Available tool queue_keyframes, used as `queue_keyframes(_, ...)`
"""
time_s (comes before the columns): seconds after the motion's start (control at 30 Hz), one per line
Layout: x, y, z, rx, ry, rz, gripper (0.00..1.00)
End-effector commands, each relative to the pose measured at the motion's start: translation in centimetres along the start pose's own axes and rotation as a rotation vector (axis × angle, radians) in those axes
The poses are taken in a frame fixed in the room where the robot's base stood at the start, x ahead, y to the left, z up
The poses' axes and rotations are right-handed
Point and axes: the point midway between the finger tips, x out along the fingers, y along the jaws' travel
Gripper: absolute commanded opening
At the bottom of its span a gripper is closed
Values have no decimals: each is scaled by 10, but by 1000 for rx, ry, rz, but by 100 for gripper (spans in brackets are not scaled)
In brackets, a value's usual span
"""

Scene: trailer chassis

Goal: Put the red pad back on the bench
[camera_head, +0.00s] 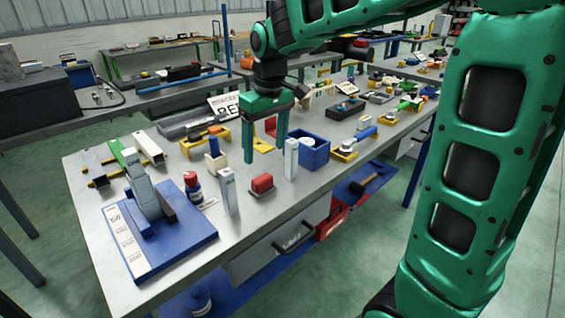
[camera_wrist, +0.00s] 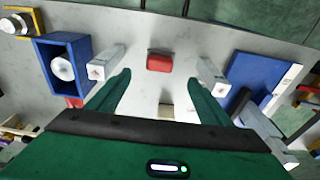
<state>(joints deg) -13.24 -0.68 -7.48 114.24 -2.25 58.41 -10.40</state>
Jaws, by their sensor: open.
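The red pad (camera_head: 262,183) is a small rounded red block with a darker lower edge. It sits on the grey metal bench (camera_head: 258,215) near the front edge, between two pale upright posts (camera_head: 229,190) (camera_head: 291,158). In the wrist view the red pad (camera_wrist: 160,61) lies just beyond and between my fingertips. My green gripper (camera_head: 265,152) points down above the bench, behind and above the pad. Its fingers (camera_wrist: 160,78) are spread wide with nothing between them. The pad is apart from both fingers.
A blue open box (camera_head: 314,152) holding a white round part stands right of the right post. A blue board with a grey upright (camera_head: 140,235) and a red-capped bottle (camera_head: 192,188) are to the left. Yellow fixtures (camera_head: 205,140) stand behind. Bare bench surrounds the pad.

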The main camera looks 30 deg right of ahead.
Motion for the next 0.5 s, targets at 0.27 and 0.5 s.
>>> queue_keyframes(0.27, -3, 13, 18, 49, -5, 5, 73)
queue_keyframes(0.5, -3, 70, 148, 385, -51, 31, 73)
